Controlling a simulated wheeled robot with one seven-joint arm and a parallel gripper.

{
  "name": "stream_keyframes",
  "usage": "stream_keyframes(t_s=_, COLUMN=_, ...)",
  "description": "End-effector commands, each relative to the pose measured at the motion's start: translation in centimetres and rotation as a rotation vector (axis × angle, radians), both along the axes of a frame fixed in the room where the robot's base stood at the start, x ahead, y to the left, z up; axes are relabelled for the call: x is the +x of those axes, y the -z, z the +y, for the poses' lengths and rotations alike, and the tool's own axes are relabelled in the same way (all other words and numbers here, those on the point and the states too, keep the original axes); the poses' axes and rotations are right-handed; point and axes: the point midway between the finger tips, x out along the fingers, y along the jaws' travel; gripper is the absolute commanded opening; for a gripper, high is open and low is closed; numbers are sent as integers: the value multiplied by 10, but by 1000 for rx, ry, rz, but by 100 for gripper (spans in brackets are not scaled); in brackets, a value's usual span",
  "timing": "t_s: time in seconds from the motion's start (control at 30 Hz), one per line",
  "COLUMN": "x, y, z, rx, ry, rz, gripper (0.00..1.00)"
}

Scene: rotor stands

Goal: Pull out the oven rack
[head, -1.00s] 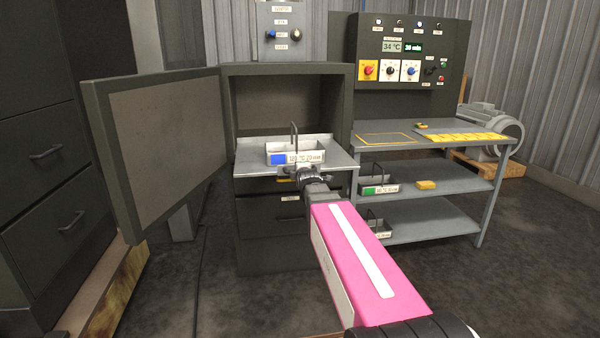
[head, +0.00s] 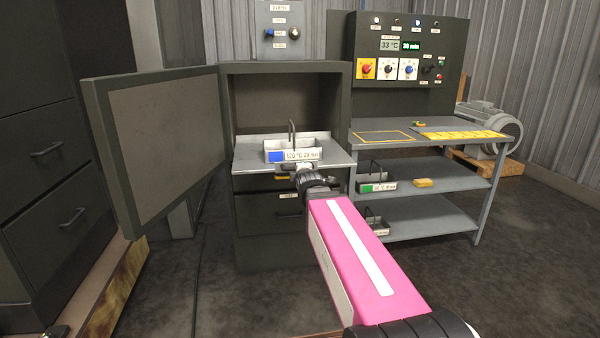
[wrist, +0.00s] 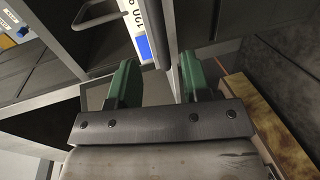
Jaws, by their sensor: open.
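The oven rack (head: 341,161) is a flat grey metal shelf that sticks out of the front of the open oven (head: 342,105). A small tray with a hoop handle and a blue-marked label (head: 305,155) stands on it. My gripper (head: 297,172) is at the rack's front edge, near the middle, just below the tray. In the wrist view the two green fingers of my gripper (wrist: 158,80) are spread apart. A narrow metal edge shows in the gap between them; I cannot tell whether either finger touches it.
The oven door (head: 165,145) stands wide open at the left. Dark drawers (head: 270,215) are below the rack. A bench (head: 440,181) with a control panel (head: 405,60) is at the right. A dark drawer cabinet (head: 40,150) stands at far left. The floor ahead is clear.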

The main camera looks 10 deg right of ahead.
Motion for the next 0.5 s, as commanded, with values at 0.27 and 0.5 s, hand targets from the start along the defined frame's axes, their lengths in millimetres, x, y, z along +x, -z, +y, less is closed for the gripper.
stream_keyframes(t_s=0.27, x=-24, y=-6, z=2, rx=0, ry=2, rz=2, gripper=44)
stream_keyframes(t_s=0.5, x=-25, y=-6, z=3, rx=0, ry=2, rz=1, gripper=44)
